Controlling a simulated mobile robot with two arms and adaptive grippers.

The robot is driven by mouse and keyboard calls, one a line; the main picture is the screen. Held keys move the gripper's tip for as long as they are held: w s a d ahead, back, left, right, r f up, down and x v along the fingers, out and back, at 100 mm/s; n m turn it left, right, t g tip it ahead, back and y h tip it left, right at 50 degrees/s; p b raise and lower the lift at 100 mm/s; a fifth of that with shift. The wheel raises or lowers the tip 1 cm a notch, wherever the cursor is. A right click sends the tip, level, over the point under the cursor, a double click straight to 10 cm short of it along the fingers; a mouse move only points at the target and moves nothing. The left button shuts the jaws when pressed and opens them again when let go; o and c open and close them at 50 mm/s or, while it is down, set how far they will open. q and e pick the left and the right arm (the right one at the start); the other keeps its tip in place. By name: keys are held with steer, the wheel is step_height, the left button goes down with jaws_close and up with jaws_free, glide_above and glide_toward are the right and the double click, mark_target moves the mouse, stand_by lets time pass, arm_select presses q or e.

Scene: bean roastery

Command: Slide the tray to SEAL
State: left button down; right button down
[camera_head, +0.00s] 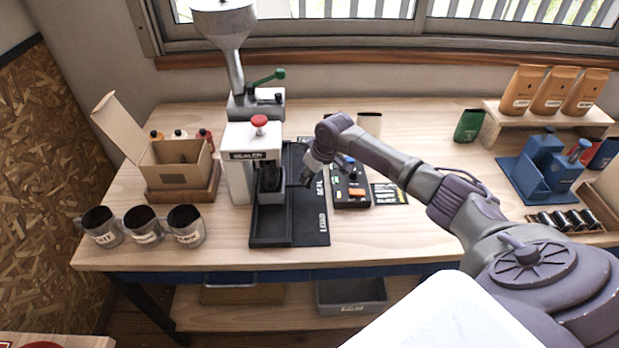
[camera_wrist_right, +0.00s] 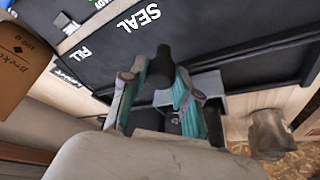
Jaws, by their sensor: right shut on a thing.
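The tray is a small grey box-like carriage (camera_head: 271,198) on a dark track (camera_head: 270,236) at the sealing machine (camera_head: 238,190). A dark item stands in it. In the head view the tray looks roughly level with the white SEAL word (camera_head: 320,188); exact alignment cannot be told. SEAL also shows in the wrist view (camera_wrist_right: 138,17), with FILL (camera_wrist_right: 83,53) beside it. My right gripper (camera_head: 308,173) is at the tray's right side. In the wrist view its teal fingers (camera_wrist_right: 158,88) are shut on the tray's black handle (camera_wrist_right: 161,62). The left gripper is out of view.
A black control box (camera_head: 350,188) stands right of the track. Three labelled cups (camera_head: 145,225) and an open carton (camera_head: 175,165) stand left of the machine. A blue device (camera_head: 550,165) and bags on a riser (camera_head: 550,110) are at the right. Bare tabletop lies in front of the control box.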

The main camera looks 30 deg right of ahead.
steer(key=shift+w+d, duration=0.3)
steer(key=shift+w, duration=0.25)
steer(key=shift+w+d, duration=0.3)
steer(key=shift+w, duration=0.2)
steer(key=shift+s, duration=0.15)
steer(key=c, duration=0.9)
jaws_free()
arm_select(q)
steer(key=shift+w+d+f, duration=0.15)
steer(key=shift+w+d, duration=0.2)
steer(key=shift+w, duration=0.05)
arm_select(e)
steer(key=shift+o, duration=0.2)
steer(key=v, duration=1.2)
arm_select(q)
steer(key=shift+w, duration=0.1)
